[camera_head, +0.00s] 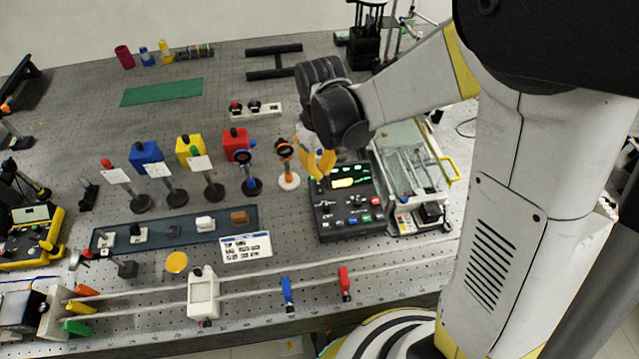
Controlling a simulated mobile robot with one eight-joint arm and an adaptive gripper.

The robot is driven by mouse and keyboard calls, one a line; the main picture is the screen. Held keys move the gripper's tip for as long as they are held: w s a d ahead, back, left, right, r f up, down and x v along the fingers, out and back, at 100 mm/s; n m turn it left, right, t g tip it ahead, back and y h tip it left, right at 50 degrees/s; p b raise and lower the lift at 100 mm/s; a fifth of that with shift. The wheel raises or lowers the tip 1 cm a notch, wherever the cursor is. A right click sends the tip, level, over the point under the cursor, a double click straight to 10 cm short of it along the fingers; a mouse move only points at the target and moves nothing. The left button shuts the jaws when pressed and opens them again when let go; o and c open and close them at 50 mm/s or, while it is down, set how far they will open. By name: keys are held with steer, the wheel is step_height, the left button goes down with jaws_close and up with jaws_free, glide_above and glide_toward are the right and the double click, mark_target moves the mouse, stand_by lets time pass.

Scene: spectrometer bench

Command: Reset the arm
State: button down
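My arm reaches in from the right side of the head view, with its dark wrist bent down over the bench. My gripper (319,164) has yellow fingers that point down, just above and left of the black control box (348,212) with a lit green-yellow display. Nothing shows held between the fingers. They are small and overlap here, so I cannot tell how far apart they are. I cannot tell whether the fingertips touch anything.
A perforated optical bench (240,75) fills the view. Blue (146,156), yellow (190,149) and red (236,143) blocks stand left of my gripper, near post-mounted parts. A white-framed instrument (408,165) stands right of the control box. A rail carries a white carriage (203,293).

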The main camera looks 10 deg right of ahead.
stand_by(0.3)
steer(key=s+d+r+m+t+b, duration=0.6)
steer(key=s+d+t+b, duration=0.1)
steer(key=s, duration=0.5)
steer(key=d+b, duration=0.1)
steer(key=d, duration=0.1)
steer(key=shift+d+r+b, duration=0.15)
steer(key=shift+d+b, duration=0.2)
